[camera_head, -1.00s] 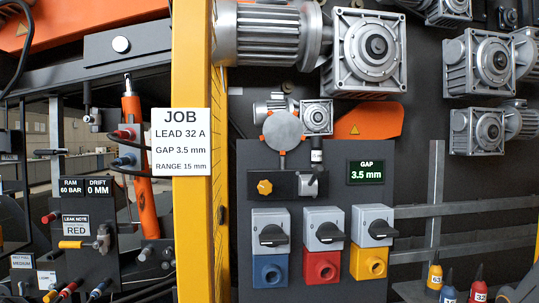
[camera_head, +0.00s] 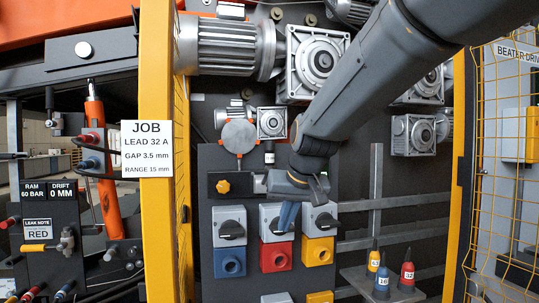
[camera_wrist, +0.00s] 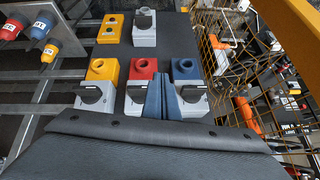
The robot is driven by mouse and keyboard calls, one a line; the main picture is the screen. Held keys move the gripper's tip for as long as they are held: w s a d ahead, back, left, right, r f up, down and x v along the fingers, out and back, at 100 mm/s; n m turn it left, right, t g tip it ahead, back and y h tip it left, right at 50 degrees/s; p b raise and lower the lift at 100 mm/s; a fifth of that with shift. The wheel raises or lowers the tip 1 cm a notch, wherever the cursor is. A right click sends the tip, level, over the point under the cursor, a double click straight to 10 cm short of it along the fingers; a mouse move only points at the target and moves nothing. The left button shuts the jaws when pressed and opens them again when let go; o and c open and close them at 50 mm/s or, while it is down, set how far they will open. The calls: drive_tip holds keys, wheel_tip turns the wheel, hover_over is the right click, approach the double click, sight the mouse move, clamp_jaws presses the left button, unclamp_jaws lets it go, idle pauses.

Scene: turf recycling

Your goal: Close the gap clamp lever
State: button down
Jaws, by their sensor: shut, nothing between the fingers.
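The gap clamp is a dark block (camera_head: 218,193) with an orange knob (camera_head: 222,186) on the panel, below a round grey disc. Only a small grey part (camera_head: 259,184) shows at its right end. My arm and gripper cover the rest, so I cannot tell how the lever stands. My gripper (camera_head: 287,217) has shut blue fingers pointing down in front of the red-socket switch, below and right of the clamp. In the wrist view the fingers (camera_wrist: 163,90) are together and empty, between the red and blue socket units. The lever is not in that view.
Rotary switches sit above blue (camera_head: 229,262), red (camera_head: 275,257) and yellow (camera_head: 318,251) sockets. The JOB sign (camera_head: 147,149) reads gap 3.5 mm. Bottles (camera_head: 382,282) stand at lower right. A yellow post (camera_head: 156,230) and mesh guard (camera_head: 500,170) flank the panel.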

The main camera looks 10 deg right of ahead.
drive_tip(key=w+r+t, duration=0.2)
drive_tip(key=r, duration=1)
drive_tip(key=w+r+t, duration=0.2)
drive_tip(key=r, duration=1)
drive_tip(key=p+x, duration=0.1)
drive_tip(key=x, duration=0.2)
drive_tip(key=p+x, duration=0.1)
drive_tip(key=x, duration=0.2)
drive_tip(key=p+x, duration=0.1)
drive_tip(key=x, duration=0.2)
drive_tip(key=shift+w+d, duration=0.3)
drive_tip(key=shift+d, duration=0.1)
drive_tip(key=f, duration=0.2)
drive_tip(key=s+f, duration=0.1)
drive_tip(key=shift+a+f+p, duration=0.2)
drive_tip(key=shift+a+p, duration=0.15)
drive_tip(key=shift+p, duration=0.05)
drive_tip(key=shift+s+f, duration=0.1)
drive_tip(key=shift+f, duration=0.05)
drive_tip(key=shift+d+f+t+b, duration=0.1)
drive_tip(key=shift+f+t+b, duration=0.15)
drive_tip(key=shift+b, duration=0.25)
